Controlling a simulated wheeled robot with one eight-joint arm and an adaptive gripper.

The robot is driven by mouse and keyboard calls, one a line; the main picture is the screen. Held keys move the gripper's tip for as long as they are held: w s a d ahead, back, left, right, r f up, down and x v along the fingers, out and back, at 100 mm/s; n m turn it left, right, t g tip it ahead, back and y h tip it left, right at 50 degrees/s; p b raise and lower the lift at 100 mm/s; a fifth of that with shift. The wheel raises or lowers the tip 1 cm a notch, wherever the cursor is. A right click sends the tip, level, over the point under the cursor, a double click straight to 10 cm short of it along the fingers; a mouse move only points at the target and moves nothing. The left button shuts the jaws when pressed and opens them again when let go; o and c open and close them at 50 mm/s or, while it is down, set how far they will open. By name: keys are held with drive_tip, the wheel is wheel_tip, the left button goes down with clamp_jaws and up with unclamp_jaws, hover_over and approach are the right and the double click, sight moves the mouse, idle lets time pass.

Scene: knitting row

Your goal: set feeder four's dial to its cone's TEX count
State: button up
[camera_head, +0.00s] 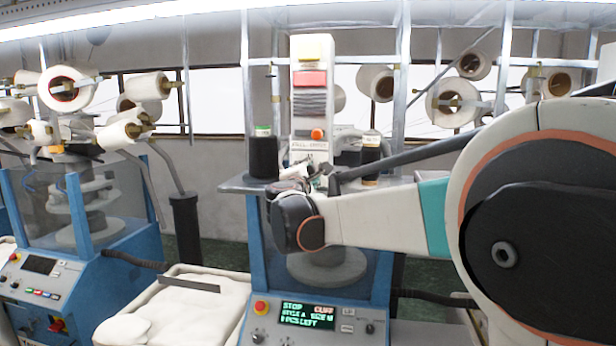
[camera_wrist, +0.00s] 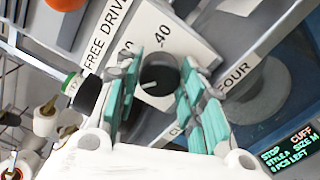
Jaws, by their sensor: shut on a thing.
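Feeder four's dial (camera_wrist: 158,75) is a dark round knob with a white pointer line. In the wrist view it sits on a white scale plate (camera_wrist: 184,38) where "40" can be read; another number is partly hidden by a finger. My gripper (camera_wrist: 160,84) has its teal-padded fingers on both sides of the knob, shut on it. The pointer slants; I cannot tell which number it marks. A black cone with a green top (camera_wrist: 84,90) stands beside the fingers; its TEX count is not readable. In the head view my gripper (camera_head: 318,180) hides the dial.
The white feeder tower (camera_head: 311,105) with an orange knob rises behind my gripper. Black cones stand left (camera_head: 263,158) and right (camera_head: 371,160) of it on a grey shelf (camera_head: 240,184). A white-filled bin (camera_head: 180,305) stands left.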

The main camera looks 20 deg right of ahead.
drive_tip(key=shift+n, duration=0.6)
drive_tip(key=shift+f, duration=0.1)
drive_tip(key=o, duration=1)
drive_tip(key=shift+o, duration=0.2)
drive_tip(key=shift+s+a, duration=0.1)
drive_tip(key=v, duration=1.2)
